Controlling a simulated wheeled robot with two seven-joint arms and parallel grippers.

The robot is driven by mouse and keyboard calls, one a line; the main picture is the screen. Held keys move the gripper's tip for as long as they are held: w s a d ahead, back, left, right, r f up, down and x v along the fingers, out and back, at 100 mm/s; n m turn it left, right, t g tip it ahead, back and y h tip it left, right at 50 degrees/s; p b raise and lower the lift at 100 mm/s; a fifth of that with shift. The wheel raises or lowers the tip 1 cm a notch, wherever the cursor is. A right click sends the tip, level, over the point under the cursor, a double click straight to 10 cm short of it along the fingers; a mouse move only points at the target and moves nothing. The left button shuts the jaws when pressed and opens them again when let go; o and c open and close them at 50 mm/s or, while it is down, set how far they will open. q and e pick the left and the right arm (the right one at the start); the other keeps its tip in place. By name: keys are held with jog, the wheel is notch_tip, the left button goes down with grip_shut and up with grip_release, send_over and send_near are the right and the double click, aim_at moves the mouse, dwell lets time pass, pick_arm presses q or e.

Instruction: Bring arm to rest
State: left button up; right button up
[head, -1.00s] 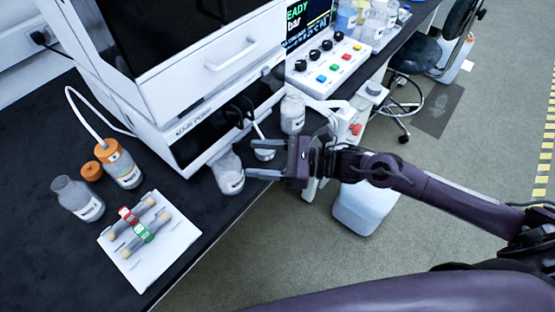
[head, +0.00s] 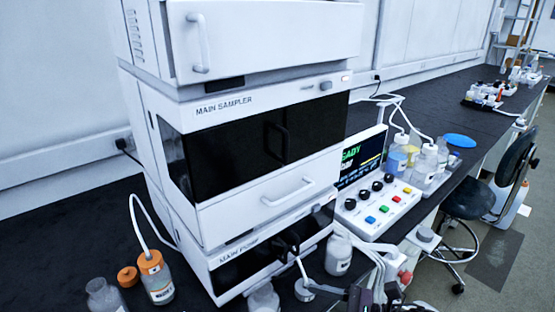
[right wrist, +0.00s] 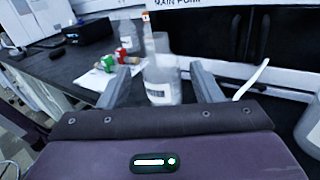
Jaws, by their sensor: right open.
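My right gripper (right wrist: 160,88) is open in the right wrist view, with a finger on each side. A clear bottle with a white label (right wrist: 162,92) shows between or just beyond the fingers, with a gap on both sides; I cannot tell its exact distance. In the head view only part of my right gripper (head: 362,298) shows at the bottom edge. A clear bottle (head: 263,299) stands to its left, in front of the main pump (head: 240,267). My left gripper is in neither view.
The main sampler (head: 250,145) stands above the pump. A button panel (head: 378,208), a white-capped bottle (head: 338,254) and an orange-capped bottle with a tube (head: 157,280) stand nearby on the black bench (head: 75,240). A stool (head: 468,200) stands at the right.

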jog(key=w+a+m+t+h, duration=0.2)
jog(key=a+m+t+h, duration=0.2)
jog(key=m, duration=0.8)
jog(key=s+d+f+m+g+h, duration=0.35)
jog(key=s+d+m+h, duration=0.3)
jog(key=m, duration=1.05)
jog(key=s+d+f+m+g+h, duration=0.35)
jog(key=s+d+m+h, duration=0.3)
jog(key=m, duration=1.05)
jog(key=s+f+g+p, duration=0.1)
jog(key=s+f+g, duration=0.15)
jog(key=f, duration=2.55)
jog(key=s+d+f, duration=0.1)
jog(key=s+f, duration=0.8)
jog(key=s, duration=0.1)
jog(key=s+d+f+p, duration=0.1)
jog(key=s+d+f, duration=0.1)
jog(key=s+f, duration=0.6)
jog(key=s, duration=0.2)
jog(key=shift+s+d+f, duration=0.25)
jog(key=shift+s+f, duration=0.05)
jog(key=shift+f, duration=0.1)
